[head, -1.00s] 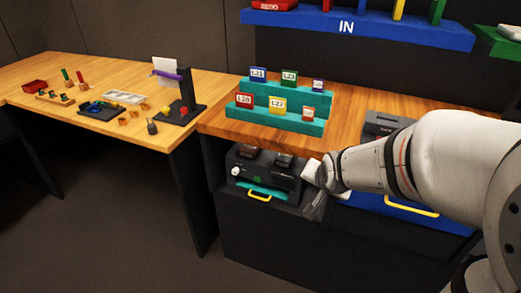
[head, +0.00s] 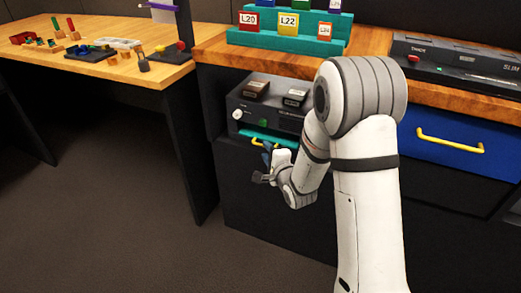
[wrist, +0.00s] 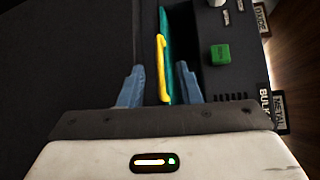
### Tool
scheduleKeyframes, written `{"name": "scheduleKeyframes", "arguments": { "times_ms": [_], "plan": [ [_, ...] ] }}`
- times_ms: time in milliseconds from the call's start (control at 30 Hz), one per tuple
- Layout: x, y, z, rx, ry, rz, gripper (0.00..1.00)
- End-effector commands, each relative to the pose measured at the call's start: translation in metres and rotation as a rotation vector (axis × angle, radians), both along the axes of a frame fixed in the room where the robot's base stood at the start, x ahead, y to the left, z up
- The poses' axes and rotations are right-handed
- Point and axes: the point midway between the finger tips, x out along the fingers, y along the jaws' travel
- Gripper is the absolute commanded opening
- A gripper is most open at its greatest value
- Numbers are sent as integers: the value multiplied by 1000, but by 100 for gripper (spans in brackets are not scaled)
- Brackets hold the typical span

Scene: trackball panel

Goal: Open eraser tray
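The eraser tray is a teal strip (head: 280,138) low in the front of a black eraser unit (head: 250,112). It looks shut or nearly flush. Its yellow handle (head: 257,142) sticks out below the unit's knob. In the wrist view the teal tray (wrist: 167,38) and yellow handle (wrist: 161,60) run up the middle. My gripper (head: 267,155) is in front of the handle. In the wrist view my gripper (wrist: 160,75) is open, its blue fingers on either side of the handle with gaps showing. My arm hides the right part of the tray.
The eraser unit has a white knob (head: 238,114) and a green button (wrist: 220,54). A blue drawer (head: 435,150) with a yellow handle is to the right. A teal rack (head: 285,42) of labelled cards stands on the wooden counter above. Open floor lies to the left.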

Motion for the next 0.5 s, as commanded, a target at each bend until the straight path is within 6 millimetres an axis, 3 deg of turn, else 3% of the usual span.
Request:
{"name": "scheduleKeyframes", "arguments": {
  "times_ms": [200,500],
  "plan": [
    [31,15,-7,-1,-2,1,31],
    [45,22,-8,-2,0,0,31]
  ]
}}
